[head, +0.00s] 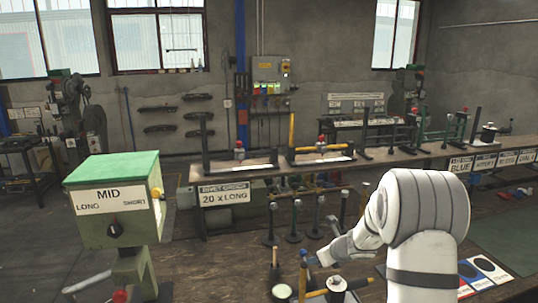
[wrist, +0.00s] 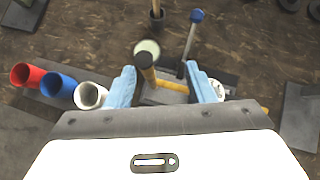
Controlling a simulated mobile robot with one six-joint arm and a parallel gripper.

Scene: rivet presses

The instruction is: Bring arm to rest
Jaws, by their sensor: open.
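My white arm (head: 425,210) reaches in from the right in the head view, bent down over the dark bench. My gripper (wrist: 160,69) has two light-blue fingers spread apart, with a clear gap between them. A yellow-handled tool with a dark end (wrist: 146,66) shows in that gap, with a grey block below it. I cannot tell how far below the fingers they are.
Red (wrist: 26,74), blue (wrist: 58,86) and white (wrist: 90,95) cups stand left of my gripper. A blue-topped rod (wrist: 190,38) stands close ahead. A green-topped press (head: 112,200) marked MID stands at left. A rack bench (head: 222,195) is behind.

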